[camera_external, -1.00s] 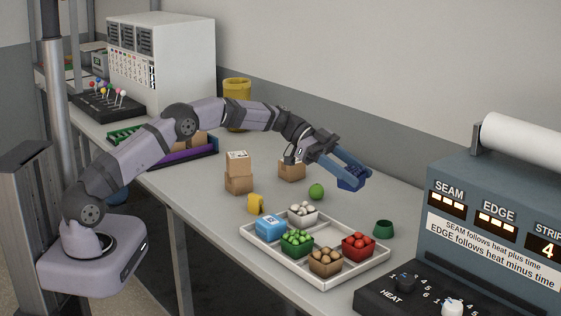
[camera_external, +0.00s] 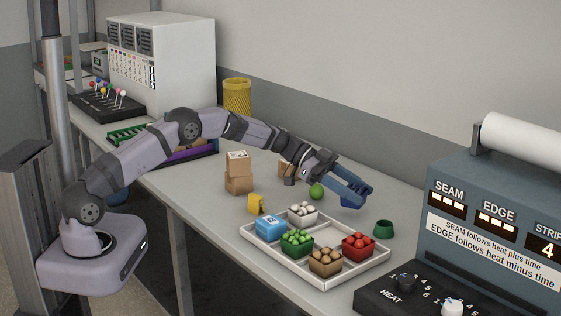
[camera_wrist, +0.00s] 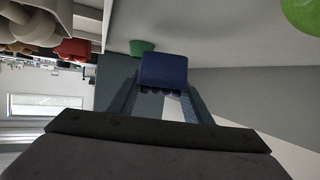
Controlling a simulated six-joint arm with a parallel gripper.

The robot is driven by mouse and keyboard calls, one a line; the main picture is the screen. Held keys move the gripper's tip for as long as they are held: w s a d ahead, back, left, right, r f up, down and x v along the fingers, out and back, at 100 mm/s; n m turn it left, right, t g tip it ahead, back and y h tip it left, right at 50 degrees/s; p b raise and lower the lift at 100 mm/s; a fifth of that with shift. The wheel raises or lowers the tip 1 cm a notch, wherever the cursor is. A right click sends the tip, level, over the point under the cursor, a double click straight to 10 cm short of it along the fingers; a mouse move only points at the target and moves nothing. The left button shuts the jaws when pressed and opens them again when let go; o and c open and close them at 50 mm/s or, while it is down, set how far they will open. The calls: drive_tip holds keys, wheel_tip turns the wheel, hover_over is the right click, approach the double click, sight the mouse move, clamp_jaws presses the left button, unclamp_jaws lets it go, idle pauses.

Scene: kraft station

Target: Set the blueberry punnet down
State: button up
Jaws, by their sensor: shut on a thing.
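The blueberry punnet (camera_external: 352,201) is a small dark blue tub. In the external view it is at the end of my gripper (camera_external: 352,191), low over the table behind the white tray's far right side. I cannot tell whether it touches the table. In the wrist view the punnet (camera_wrist: 165,71) sits between the two blue fingers of my gripper (camera_wrist: 163,88), which is shut on it. It looks tilted there, with dark berries along its near edge.
The white divided tray (camera_external: 252,238) holds several punnets. A green cup (camera_external: 384,229) stands right of it. A green ball (camera_external: 316,191), a yellow piece (camera_external: 255,204) and cardboard boxes (camera_external: 239,182) are behind. The sealing machine (camera_external: 480,200) is at right.

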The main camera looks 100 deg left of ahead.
drive_tip(key=shift+f, duration=1.8)
drive_tip(key=shift+f, duration=0.15)
drive_tip(key=o, duration=1.1)
drive_tip(key=b+v, duration=0.1)
drive_tip(key=v, duration=1.1)
drive_tip(key=shift+a, duration=0.1)
